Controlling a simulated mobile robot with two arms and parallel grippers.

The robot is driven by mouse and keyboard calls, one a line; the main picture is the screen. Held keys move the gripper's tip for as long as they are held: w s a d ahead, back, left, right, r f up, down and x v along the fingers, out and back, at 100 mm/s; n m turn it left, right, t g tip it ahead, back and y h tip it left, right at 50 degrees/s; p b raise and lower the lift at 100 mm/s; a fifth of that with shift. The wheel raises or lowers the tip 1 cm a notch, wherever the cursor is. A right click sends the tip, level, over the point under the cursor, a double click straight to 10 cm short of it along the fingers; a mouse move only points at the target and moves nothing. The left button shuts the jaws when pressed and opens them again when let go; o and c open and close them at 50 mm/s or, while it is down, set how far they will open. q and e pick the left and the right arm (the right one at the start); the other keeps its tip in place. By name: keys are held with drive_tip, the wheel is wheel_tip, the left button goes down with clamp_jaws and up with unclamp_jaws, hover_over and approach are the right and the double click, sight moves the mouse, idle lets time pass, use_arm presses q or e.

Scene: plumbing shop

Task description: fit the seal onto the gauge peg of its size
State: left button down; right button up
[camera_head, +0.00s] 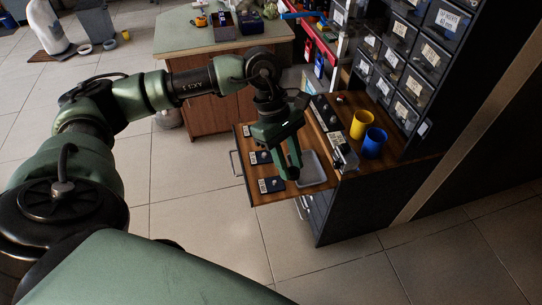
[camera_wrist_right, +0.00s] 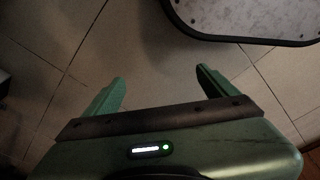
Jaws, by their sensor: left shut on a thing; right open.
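My left gripper (camera_head: 292,170) points down over the pull-out wooden shelf (camera_head: 287,195), beside a grey tray (camera_head: 313,167). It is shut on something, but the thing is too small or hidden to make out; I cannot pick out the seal. Small dark blocks with white labels stand in a row along the shelf's left side: a far one (camera_head: 249,130), a middle one (camera_head: 260,157) and a near one (camera_head: 271,185). I cannot tell whether they carry the gauge pegs. My right gripper (camera_wrist_right: 160,78) is open and empty above the tiled floor.
A yellow cup (camera_head: 361,124) and a blue cup (camera_head: 374,143) stand on the cabinet top, near a dark rack (camera_head: 325,112) and a grey device (camera_head: 344,153). Labelled drawers (camera_head: 405,65) rise behind. A workbench (camera_head: 200,35) stands at the back. The floor in front is clear.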

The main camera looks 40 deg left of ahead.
use_arm(q)
drive_tip(key=w+a+f+n+t+y+b, duration=0.1)
drive_tip(key=w+a+f+n+t+b, duration=0.1)
drive_tip(key=f+n+b, duration=0.25)
drive_tip(key=w+a+f+n+t+b, duration=0.2)
drive_tip(key=f+n+b, duration=0.1)
drive_tip(key=f+n, duration=0.3)
drive_tip(key=n+t+y+b, duration=0.1)
drive_tip(key=n+y+b, duration=0.4)
drive_tip(key=n+b, duration=0.6)
hover_over(275, 181)
drive_tip(key=s+p, duration=0.1)
drive_tip(key=shift+n, duration=0.65)
wheel_tip(275, 181, down, 9)
drive_tip(key=shift+s+r, duration=0.1)
wheel_tip(275, 181, down, 3)
drive_tip(key=shift+d+r+b, duration=0.1)
drive_tip(key=shift+r+b, duration=0.1)
drive_tip(key=shift+b, duration=0.55)
drive_tip(key=shift+f+b, duration=0.35)
drive_tip(key=shift+f, duration=0.15)
drive_tip(key=shift+f+b, duration=0.4)
drive_tip(key=shift+f, duration=0.4)
use_arm(e)
drive_tip(key=w+r+t, duration=0.2)
drive_tip(key=w+r, duration=0.4)
drive_tip(key=r, duration=0.4)
drive_tip(key=shift+w+a, duration=0.3)
drive_tip(key=shift+a, duration=0.1)
drive_tip(key=shift+w, duration=0.1)
